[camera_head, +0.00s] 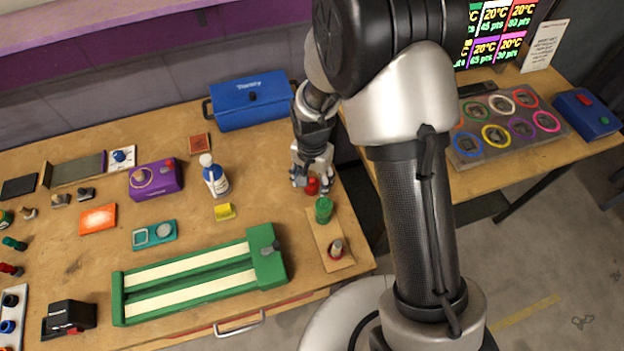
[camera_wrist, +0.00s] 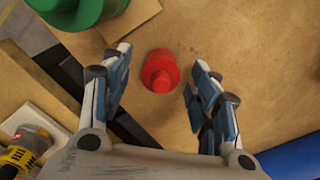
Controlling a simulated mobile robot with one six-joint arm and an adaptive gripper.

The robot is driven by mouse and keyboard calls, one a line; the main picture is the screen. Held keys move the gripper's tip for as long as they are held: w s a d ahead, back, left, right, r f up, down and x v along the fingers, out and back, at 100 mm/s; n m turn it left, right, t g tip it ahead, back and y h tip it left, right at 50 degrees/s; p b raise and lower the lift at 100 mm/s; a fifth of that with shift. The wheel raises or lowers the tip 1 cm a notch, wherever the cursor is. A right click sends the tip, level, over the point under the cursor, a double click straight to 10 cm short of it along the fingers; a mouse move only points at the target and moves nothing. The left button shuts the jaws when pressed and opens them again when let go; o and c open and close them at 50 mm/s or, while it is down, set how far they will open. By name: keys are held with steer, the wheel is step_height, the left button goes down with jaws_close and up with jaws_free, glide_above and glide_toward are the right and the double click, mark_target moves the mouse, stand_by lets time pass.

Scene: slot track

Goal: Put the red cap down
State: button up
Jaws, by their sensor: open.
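The red cap (camera_head: 312,186) stands on the wooden table near its right edge. In the wrist view the red cap (camera_wrist: 160,71) is a round red piece with a narrower top, lying just beyond and between my fingertips. My gripper (camera_head: 312,170) is open above and beside it, and in the wrist view the two fingers (camera_wrist: 158,75) are spread apart with nothing between them touching the cap that I can see.
A green cylinder (camera_head: 323,210) stands close in front of the cap, by a wooden board (camera_head: 322,238). A green slot track (camera_head: 200,278) lies at the front. A blue box (camera_head: 250,100) and a white-and-blue bottle (camera_head: 214,178) are to the left. The table's right edge is near.

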step_height(320, 180, up, 12)
steer(key=p, duration=0.3)
step_height(320, 180, up, 9)
steer(key=n+t, duration=0.1)
glide_above(312, 180)
steer(key=s+d, duration=0.2)
steer(key=d, duration=0.2)
steer(key=s+d+r+n+t, duration=0.1)
steer(key=s+d+r, duration=0.3)
steer(key=s, duration=0.5)
steer(key=s+d+r+n+t, duration=0.2)
steer(key=s+d+r+n, duration=0.1)
steer(key=s+r, duration=0.4)
steer(key=shift+s+d+r+n+t, duration=0.3)
steer(key=shift+s+d+n, duration=0.1)
steer(key=shift+s+d, duration=0.45)
